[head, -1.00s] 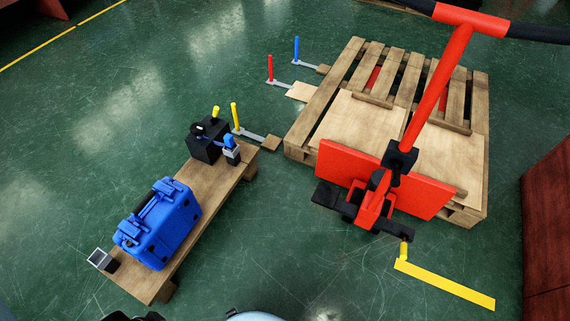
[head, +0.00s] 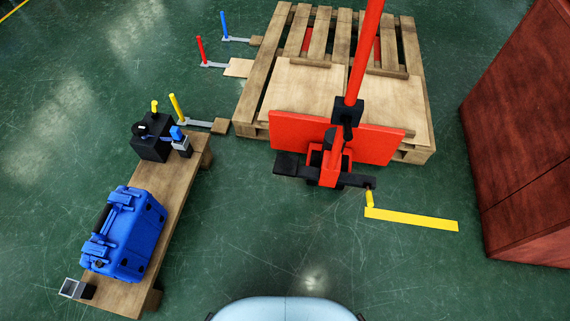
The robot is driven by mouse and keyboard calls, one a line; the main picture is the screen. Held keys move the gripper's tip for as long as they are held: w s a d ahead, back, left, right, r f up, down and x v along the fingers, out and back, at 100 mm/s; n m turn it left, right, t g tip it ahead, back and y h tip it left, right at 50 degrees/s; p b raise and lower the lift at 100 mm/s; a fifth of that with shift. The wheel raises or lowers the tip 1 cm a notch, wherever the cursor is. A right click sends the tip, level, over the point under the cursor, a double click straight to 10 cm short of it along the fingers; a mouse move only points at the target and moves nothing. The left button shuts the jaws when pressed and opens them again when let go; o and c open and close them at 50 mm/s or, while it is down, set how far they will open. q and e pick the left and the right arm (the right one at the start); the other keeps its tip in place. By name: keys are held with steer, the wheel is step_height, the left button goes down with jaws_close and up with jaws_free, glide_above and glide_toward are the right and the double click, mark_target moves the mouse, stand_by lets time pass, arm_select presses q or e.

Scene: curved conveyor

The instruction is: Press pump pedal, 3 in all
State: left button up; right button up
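A red pallet jack (head: 331,160) stands at the near side of a wooden pallet (head: 421,120) in the head view, its red handle (head: 362,60) rising past the top edge. A flat black pedal (head: 288,164) sticks out low on its left side; I take it for the pump pedal. Nothing touches it. Neither of my grippers is in view.
A low wooden bench (head: 180,195) at left carries a blue case (head: 124,235) and a black box (head: 152,140). Red, blue and yellow posts stand left of the pallet. A dark red cabinet (head: 520,140) fills the right. Green floor before the jack is clear.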

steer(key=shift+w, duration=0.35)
